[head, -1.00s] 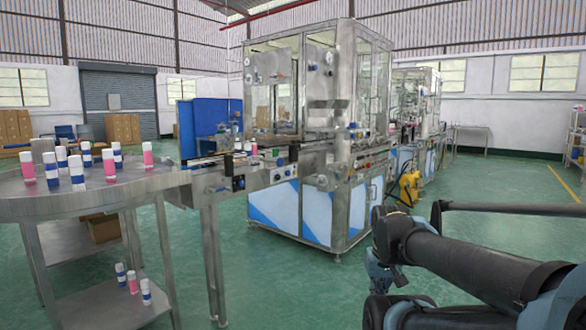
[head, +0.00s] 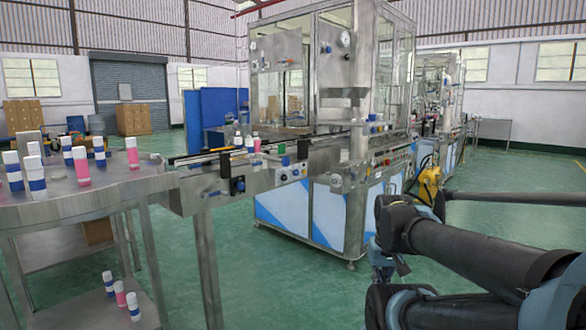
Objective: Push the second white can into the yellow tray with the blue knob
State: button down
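Small cans with white tops stand on the conveyor of the steel machine; one whitish can (head: 249,143) is beside a pink one (head: 257,145). They are too small to tell which is the second white can. A round blue knob (head: 285,161) sits on the conveyor's front side. I cannot make out a yellow tray. My dark arm reaches in from the right, folded in front of the machine. No gripper fingers can be made out, and my arm is well apart from the cans.
A round steel table (head: 100,197) with several white, blue and pink cans stands at the left, with a lower shelf holding more cans (head: 121,294). The steel machine (head: 330,205) fills the middle. A yellow object (head: 429,187) is behind my arm. Green floor is open at right.

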aim_at(287, 165)
jog(key=w+a+r+m+t+y, duration=0.1)
jog(key=w+a+r+m+y, duration=0.3)
jog(key=w, duration=0.3)
jog(key=w+a+r+m+t+y, duration=0.1)
jog(key=w+a+r+m, duration=0.25)
jog(key=w+a, duration=0.3)
jog(key=w+a+r+m+t+y, duration=0.1)
jog(key=w+a+r+m+y, duration=0.3)
jog(key=w, duration=0.3)
jog(key=w+r+m+t+y, duration=0.1)
jog(key=w+r+m+t, duration=0.1)
jog(key=w, duration=0.5)
jog(key=w+a+r+m+t+y, duration=0.1)
jog(key=w+r+m+t+y, duration=0.1)
jog(key=w+r+m, duration=0.2)
jog(key=w+a+r+m+t+y, duration=0.1)
jog(key=w+r+m+y, duration=0.1)
jog(key=w+m, duration=0.6)
jog(key=shift+w+a+r+t, duration=0.25)
jog(key=shift+w+r+t, duration=0.25)
jog(key=shift+w, duration=1.4)
jog(key=shift+a+r, duration=0.1)
jog(key=x, duration=1.4)
